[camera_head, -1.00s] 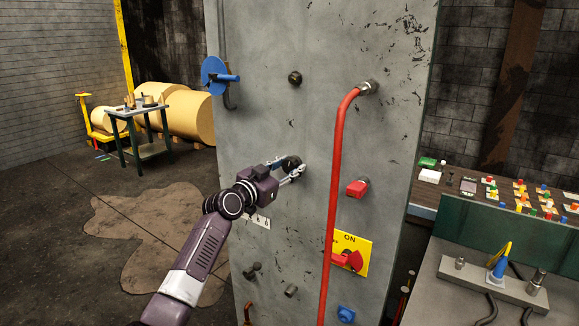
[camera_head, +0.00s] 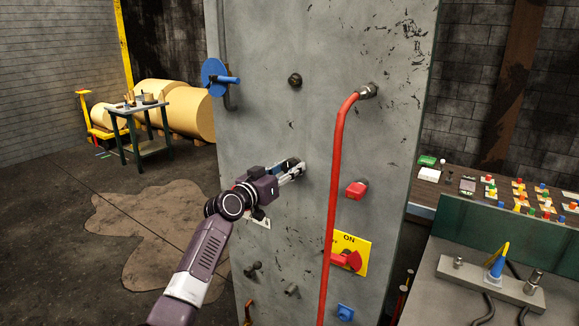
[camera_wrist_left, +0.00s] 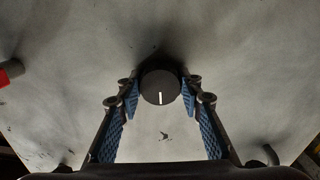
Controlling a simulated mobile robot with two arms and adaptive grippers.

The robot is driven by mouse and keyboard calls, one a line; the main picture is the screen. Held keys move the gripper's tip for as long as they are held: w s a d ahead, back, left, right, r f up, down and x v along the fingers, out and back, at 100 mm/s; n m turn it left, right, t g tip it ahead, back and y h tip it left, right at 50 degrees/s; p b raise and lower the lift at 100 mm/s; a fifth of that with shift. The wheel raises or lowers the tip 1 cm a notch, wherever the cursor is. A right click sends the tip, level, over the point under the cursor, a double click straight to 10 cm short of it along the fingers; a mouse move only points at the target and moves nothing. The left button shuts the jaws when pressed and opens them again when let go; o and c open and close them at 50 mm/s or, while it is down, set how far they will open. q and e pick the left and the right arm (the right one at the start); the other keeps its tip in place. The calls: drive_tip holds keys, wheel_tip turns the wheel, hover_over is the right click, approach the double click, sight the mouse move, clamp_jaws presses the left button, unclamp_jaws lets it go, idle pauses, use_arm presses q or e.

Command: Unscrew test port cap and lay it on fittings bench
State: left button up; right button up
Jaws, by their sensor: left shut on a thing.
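The test port cap is a round black cap (camera_wrist_left: 160,87) with a white line on its face. In the left wrist view it sits between the two blue-padded fingertips of my left gripper (camera_wrist_left: 160,95), which is shut on it. In the head view my left gripper (camera_head: 293,170) is up against the tall grey panel (camera_head: 300,120), and its fingers mostly hide the cap. I cannot tell whether the cap is still touching the panel. A bench with a green back (camera_head: 490,240) stands at the right; I cannot tell if it is the fittings bench. My right gripper is not in view.
A red pipe (camera_head: 333,200) runs down the panel just right of my gripper. A red knob (camera_head: 356,190), a yellow ON plate (camera_head: 358,250) and a blue valve handle (camera_head: 219,78) are also on the panel. A small table (camera_head: 140,107) with cans stands back left.

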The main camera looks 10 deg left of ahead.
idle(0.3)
use_arm(q)
drive_tip(key=shift+r+n+p, duration=0.1)
drive_tip(key=shift+n+p, duration=0.35)
drive_tip(key=shift+n, duration=0.75)
drive_tip(key=o, duration=1.1)
drive_tip(key=shift+o, duration=0.2)
